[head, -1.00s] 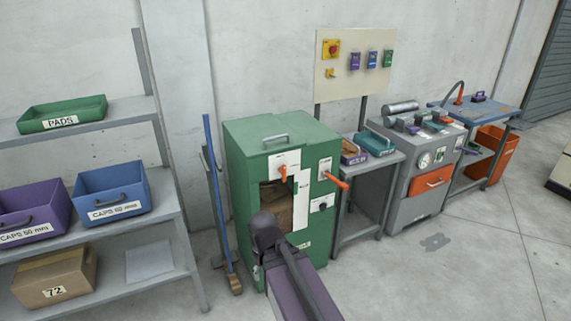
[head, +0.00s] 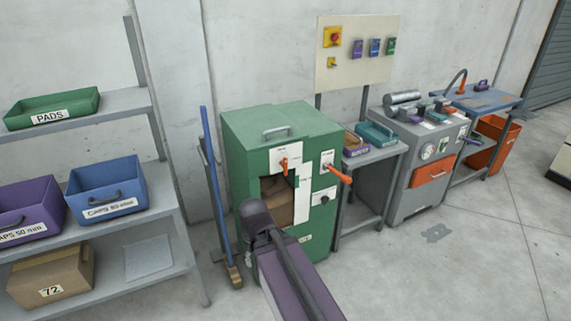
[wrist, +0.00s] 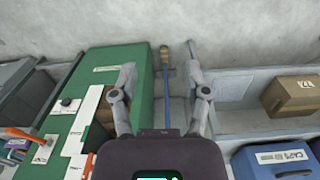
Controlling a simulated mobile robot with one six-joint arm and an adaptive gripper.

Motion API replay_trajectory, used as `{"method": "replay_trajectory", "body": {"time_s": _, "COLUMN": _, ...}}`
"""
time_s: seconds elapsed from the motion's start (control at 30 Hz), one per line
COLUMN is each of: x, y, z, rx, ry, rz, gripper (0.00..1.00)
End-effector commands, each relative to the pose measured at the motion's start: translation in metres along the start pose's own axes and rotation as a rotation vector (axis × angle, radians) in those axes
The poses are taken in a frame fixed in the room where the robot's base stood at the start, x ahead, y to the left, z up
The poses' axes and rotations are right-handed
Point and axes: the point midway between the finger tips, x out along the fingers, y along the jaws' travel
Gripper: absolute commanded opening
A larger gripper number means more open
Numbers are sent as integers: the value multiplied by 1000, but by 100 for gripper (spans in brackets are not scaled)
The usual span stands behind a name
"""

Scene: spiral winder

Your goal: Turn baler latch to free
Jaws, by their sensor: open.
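The green baler (head: 235,165) stands against the wall in the head view and fills the left half of the wrist view (wrist: 122,70). A small upright orange handle (head: 284,165) sits on a white plate on its front. A longer orange lever (head: 337,174) sticks out at its right edge and shows at far left in the wrist view (wrist: 20,133). I cannot tell which one is the latch. My gripper (wrist: 160,70) is open and empty, pointing beside the baler, apart from both handles. My arm hides the baler's lower front in the head view.
A blue-handled broom (head: 213,190) leans between the baler and the grey shelf (head: 165,205), which holds bins. A side table (head: 380,156) with small trays stands right of the baler. A black knob (head: 324,200) sits below the lever. The floor at front right is clear.

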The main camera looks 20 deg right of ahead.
Motion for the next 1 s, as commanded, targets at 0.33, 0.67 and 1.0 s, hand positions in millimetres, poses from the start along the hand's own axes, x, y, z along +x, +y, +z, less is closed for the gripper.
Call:
{"method": "replay_trajectory", "body": {"time_s": 0.33, "x": 20, "y": 0, "z": -37, "rx": -98, "ry": 115, "rz": -137, "gripper": 60}}
{"method": "replay_trajectory", "body": {"time_s": 0.67, "x": 36, "y": 16, "z": -137, "rx": -268, "ry": 542, "rz": -382, "gripper": 60}}
{"method": "replay_trajectory", "body": {"time_s": 1.0, "x": 18, "y": 103, "z": -233, "rx": -276, "ry": 1106, "rz": -377, "gripper": 60}}
